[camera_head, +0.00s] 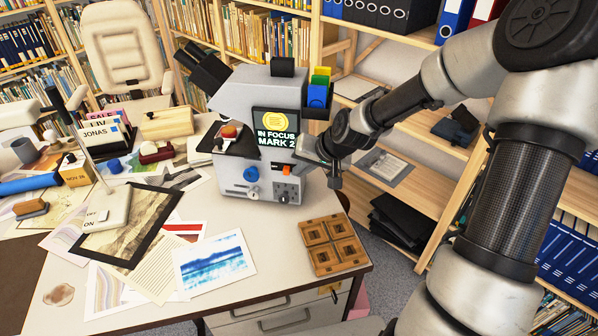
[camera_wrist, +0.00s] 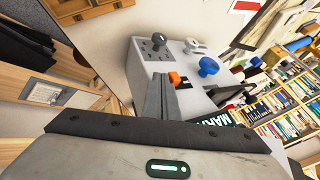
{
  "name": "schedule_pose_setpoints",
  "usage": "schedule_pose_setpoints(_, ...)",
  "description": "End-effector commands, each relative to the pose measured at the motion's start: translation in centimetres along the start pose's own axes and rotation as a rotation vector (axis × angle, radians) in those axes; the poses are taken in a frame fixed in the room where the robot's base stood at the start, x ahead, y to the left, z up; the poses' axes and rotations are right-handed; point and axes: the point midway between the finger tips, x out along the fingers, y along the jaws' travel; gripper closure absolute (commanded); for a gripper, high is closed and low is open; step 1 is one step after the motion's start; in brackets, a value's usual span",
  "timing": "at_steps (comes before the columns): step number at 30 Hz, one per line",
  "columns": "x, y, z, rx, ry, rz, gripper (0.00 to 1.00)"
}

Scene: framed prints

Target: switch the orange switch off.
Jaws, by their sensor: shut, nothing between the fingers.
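The orange switch (camera_head: 287,169) is on the lower front of a grey microscope-like machine (camera_head: 262,93), right of a blue knob (camera_head: 251,174). In the wrist view the orange switch (camera_wrist: 175,79) shows just beyond my fingertips, on a black slot. My gripper (camera_head: 299,170) is shut and empty, at the machine's lower right front beside the switch. In the wrist view my gripper's fingers (camera_wrist: 159,80) overlap the machine's face. I cannot tell whether they touch the switch, nor which position it is in. The machine's screen (camera_head: 276,136) reads "IN FOCUS MARK 2".
A wooden tray (camera_head: 333,245) sits at the desk's right front corner. Prints (camera_head: 214,264) and a dark-framed picture (camera_head: 130,220) cover the left of the desk. Shelves (camera_head: 420,185) stand close on the right. Clear desk surface lies in front of the machine.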

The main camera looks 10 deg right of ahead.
Motion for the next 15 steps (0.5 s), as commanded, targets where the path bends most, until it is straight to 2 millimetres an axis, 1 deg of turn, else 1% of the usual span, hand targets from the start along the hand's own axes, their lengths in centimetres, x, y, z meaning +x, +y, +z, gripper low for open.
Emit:
schedule_pose_setpoints(3,0.23,-0.45,-0.01,-0.001,0.0,0.0,1.0)
schedule_pose_setpoints(12,0.22,-0.48,0.0,0.001,0.0,0.0,1.0)
schedule_pose_setpoints(15,0.43,-0.81,0.02,-0.001,0.0,0.0,1.0)
